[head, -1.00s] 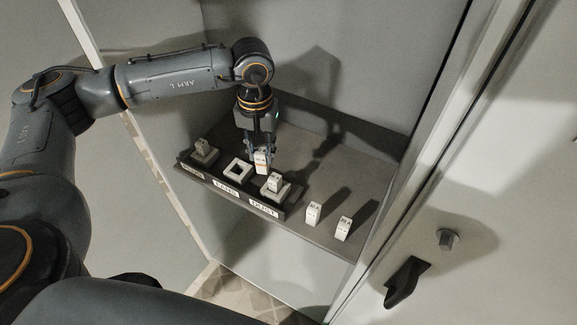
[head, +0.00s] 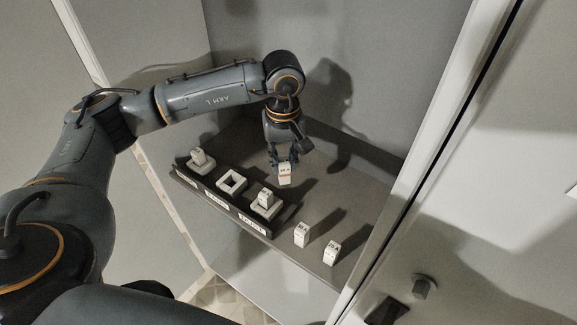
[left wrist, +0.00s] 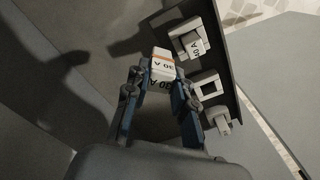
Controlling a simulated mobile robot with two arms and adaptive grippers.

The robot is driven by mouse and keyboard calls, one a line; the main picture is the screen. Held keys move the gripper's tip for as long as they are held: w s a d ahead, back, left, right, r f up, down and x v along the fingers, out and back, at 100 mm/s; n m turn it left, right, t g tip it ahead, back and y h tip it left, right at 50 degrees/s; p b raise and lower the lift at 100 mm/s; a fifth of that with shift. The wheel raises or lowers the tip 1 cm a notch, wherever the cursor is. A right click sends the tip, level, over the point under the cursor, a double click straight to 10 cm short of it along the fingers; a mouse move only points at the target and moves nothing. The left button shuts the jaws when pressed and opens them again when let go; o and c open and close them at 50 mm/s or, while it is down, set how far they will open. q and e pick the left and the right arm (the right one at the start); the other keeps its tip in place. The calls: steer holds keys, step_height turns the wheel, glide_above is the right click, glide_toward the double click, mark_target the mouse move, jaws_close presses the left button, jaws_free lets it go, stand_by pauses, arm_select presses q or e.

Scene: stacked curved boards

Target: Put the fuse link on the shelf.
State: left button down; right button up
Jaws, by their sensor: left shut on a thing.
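My left gripper (head: 284,166) is shut on a white fuse link (head: 285,178) with an orange stripe, over the grey shelf (head: 345,215). In the left wrist view the fuse link (left wrist: 161,66) sits between the fingertips and reads "30 A". It is right of the holder row and apart from the sockets. The middle socket (head: 232,181) is empty; it also shows in the left wrist view (left wrist: 208,88). Whether the fuse link touches the shelf I cannot tell. My right gripper is not in view.
White fuses stand in the left socket (head: 199,157) and right socket (head: 266,197). Two loose white fuses (head: 302,235) (head: 332,252) stand near the shelf's front edge. Cabinet walls close in the back and left. The shelf right of my gripper is clear.

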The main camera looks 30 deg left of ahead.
arm_select(q)
steer(key=w+f, duration=0.1)
steer(key=f, duration=0.1)
steer(key=w+f+p, duration=0.1)
steer(key=w+f, duration=0.1)
steer(key=w+a+f, duration=0.1)
steer(key=f, duration=0.1)
steer(key=shift+w+f+p, duration=0.3)
steer(key=shift+w+p, duration=0.05)
step_height(320, 180, down, 2)
steer(key=shift+a+f+p, duration=0.1)
steer(key=shift+p, duration=0.35)
steer(key=shift+f+b, duration=0.3)
steer(key=shift+b, duration=0.05)
steer(key=c, duration=1.1)
jaws_free()
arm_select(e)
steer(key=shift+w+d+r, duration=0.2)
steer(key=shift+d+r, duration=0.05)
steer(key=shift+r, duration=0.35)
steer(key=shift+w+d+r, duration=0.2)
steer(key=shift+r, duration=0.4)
arm_select(q)
steer(key=shift+r, duration=0.15)
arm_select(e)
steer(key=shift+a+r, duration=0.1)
